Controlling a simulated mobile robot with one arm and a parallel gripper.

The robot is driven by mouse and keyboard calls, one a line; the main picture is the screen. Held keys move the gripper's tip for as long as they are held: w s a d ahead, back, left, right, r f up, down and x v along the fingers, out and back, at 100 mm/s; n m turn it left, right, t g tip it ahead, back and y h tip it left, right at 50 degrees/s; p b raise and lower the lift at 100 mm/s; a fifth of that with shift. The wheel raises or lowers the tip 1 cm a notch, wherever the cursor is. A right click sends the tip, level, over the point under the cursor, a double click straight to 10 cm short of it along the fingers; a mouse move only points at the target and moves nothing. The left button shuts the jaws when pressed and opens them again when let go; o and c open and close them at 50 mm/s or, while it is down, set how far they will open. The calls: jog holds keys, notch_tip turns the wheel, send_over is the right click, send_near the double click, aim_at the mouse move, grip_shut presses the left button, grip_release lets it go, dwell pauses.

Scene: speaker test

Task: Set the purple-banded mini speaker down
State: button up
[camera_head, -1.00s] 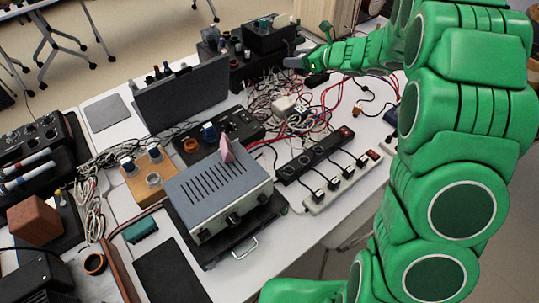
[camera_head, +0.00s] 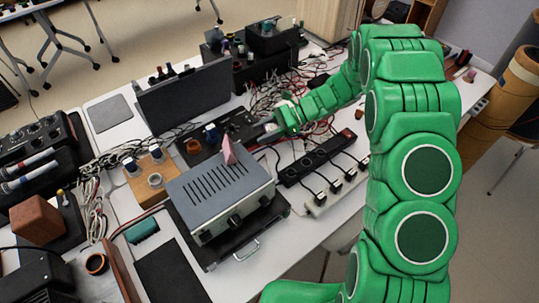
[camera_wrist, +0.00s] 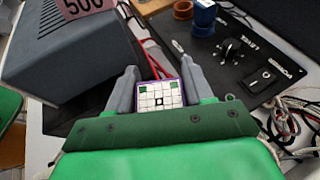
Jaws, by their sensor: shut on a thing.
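The mini speaker shows in the wrist view as a small block with purple edges (camera_wrist: 160,96) and a white gridded face with green squares. It sits between the two grey fingers of my gripper (camera_wrist: 157,68), which is shut on it. In the head view my gripper (camera_head: 270,127) is over the table, just behind and right of the grey vented box (camera_head: 205,200), near the black panel board (camera_head: 238,122). The speaker cannot be made out clearly there. Its underside is hidden, so I cannot tell whether it touches anything.
A pink sign (camera_head: 229,151) stands on the grey box. An orange ring (camera_head: 193,146) and a blue spool (camera_head: 211,132) are on the black board. Tangled cables (camera_wrist: 285,120) lie to the right. Power strips (camera_head: 335,188) lie nearer the front. The white front table strip (camera_head: 290,240) is clear.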

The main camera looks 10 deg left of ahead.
jog(key=shift+f, duration=4.85)
jog(key=o, duration=1.1)
jog(key=shift+f, duration=0.1)
